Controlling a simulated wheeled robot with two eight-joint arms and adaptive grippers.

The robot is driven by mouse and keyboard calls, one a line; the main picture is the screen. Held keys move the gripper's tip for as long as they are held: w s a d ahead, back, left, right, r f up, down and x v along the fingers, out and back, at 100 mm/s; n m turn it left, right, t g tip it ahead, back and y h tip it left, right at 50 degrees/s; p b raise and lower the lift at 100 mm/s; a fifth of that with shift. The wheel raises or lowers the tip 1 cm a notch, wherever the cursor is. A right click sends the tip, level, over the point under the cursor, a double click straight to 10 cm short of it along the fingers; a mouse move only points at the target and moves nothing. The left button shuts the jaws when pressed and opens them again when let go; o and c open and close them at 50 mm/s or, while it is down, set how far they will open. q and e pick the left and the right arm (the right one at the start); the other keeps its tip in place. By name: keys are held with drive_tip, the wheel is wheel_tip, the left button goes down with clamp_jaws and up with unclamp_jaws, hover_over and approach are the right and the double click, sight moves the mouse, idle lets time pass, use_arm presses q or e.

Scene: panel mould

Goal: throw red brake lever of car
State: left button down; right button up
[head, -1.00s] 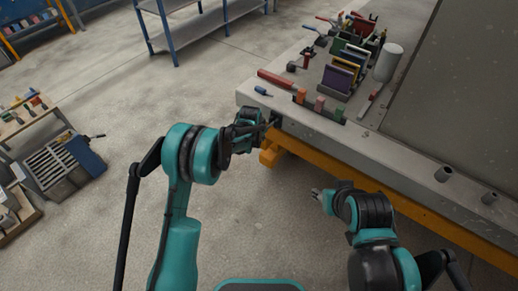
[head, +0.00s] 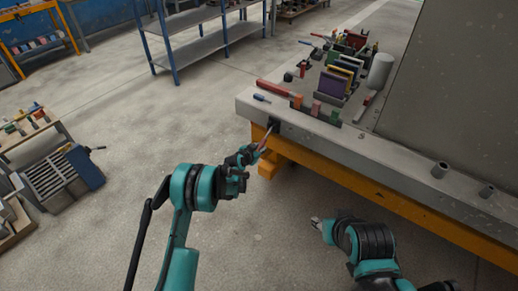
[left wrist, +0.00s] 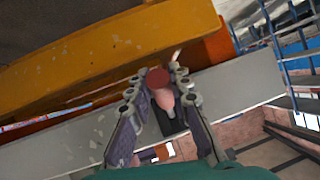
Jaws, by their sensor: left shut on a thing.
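The red brake lever (head: 264,142) sticks out from a dark bracket (head: 274,124) on the near side face of the long grey bench, close to its left corner. My left gripper (head: 256,153) is at the lever's outer end, shut on its handle. In the left wrist view, the lever's red round end and pinkish handle (left wrist: 159,79) lie between the two fingers of the left gripper (left wrist: 158,90). My right gripper (head: 317,223) hangs over the floor in front of the bench, apart from everything. Its fingers are too small to read.
The grey bench (head: 400,165) rests on an orange beam (head: 340,170). On top stand coloured panels (head: 335,83), a white cylinder (head: 380,72) and a red bar (head: 275,88). A blue-legged shelf (head: 205,40) stands behind. The floor to the left is clear up to a grey crate (head: 55,180).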

use_arm(q)
drive_tip(key=shift+f, duration=0.1)
idle(0.3)
drive_tip(key=c, duration=1.4)
unclamp_jaws()
drive_tip(key=shift+o, duration=0.2)
drive_tip(key=v, duration=1.2)
